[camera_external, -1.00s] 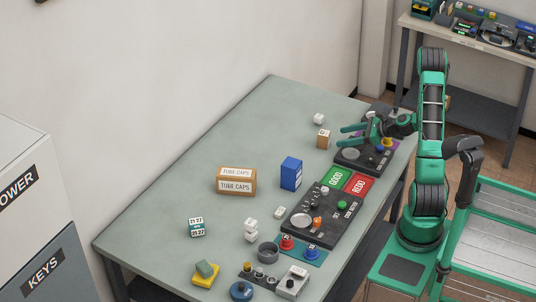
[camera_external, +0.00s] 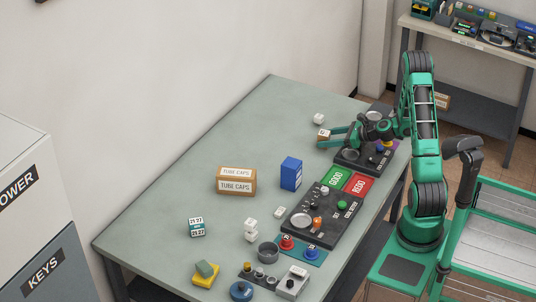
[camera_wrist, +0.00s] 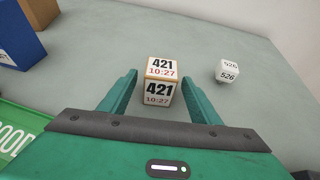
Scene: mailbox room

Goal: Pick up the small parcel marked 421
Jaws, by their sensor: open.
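The small parcel marked 421 (camera_wrist: 159,82) is a tan box with white labels reading 421 and 10:27. In the wrist view it sits on the table between the two green fingers of my gripper (camera_wrist: 161,100), with gaps on both sides. In the external view the parcel (camera_external: 323,134) is at the far part of the table, partly hidden by the fingers. My gripper (camera_external: 338,138) is open and low around it. I see no contact between fingers and parcel.
A white cube marked 526 (camera_wrist: 228,72) stands to the right of the parcel; it also shows in the external view (camera_external: 319,118). A dark device panel (camera_external: 350,163) lies below my arm. A blue box (camera_external: 291,174) and a TUBE CAPS box (camera_external: 236,182) stand farther left.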

